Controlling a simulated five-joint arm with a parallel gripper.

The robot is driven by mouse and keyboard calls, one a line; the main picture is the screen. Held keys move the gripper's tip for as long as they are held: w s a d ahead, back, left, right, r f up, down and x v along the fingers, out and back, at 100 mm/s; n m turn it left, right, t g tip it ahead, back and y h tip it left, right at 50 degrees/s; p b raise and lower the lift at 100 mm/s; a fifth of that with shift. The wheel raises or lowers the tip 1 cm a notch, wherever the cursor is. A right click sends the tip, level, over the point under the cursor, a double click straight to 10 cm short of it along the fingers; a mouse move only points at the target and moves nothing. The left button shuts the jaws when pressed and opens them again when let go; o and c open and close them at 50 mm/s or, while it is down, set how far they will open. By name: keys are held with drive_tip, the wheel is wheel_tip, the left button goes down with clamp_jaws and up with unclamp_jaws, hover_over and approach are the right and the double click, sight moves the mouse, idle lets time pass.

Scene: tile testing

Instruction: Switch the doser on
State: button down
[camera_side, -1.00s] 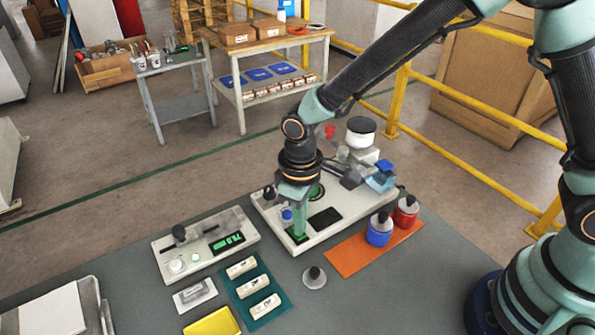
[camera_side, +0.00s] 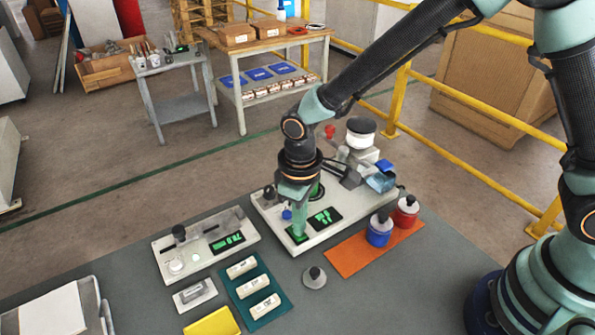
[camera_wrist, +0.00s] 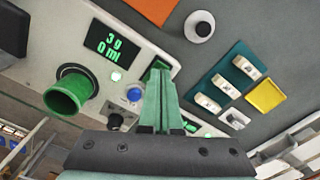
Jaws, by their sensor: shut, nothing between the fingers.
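The doser (camera_side: 318,232) is a long white-based machine in the middle of the bench. Its display (camera_side: 325,217) is lit with green figures; in the wrist view the display (camera_wrist: 106,43) reads 3 g and 0 ml. My gripper (camera_side: 298,228) points down at the doser's near left corner, its fingers shut and empty. The tips are at a green switch (camera_side: 297,237), which they partly cover; whether they touch it I cannot tell. In the wrist view my gripper (camera_wrist: 160,75) also hides most of the switch.
A second white device (camera_side: 205,246) with a lit display stands to the left. Blue (camera_side: 379,232) and red (camera_side: 406,212) containers stand on an orange mat (camera_side: 350,262) at right.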

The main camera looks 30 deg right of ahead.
drive_tip(key=shift+r, duration=3.05)
drive_tip(key=s+d+r+m+t, duration=0.2)
drive_tip(key=s+d+r+m, duration=0.1)
drive_tip(key=d+r, duration=0.4)
drive_tip(key=s+d+r+m+t, duration=0.3)
drive_tip(key=d+r, duration=0.4)
drive_tip(key=d, duration=0.6)
drive_tip(key=shift+s+d+t, duration=0.3)
drive_tip(key=shift+s+d, duration=0.1)
drive_tip(key=shift+r, duration=0.1)
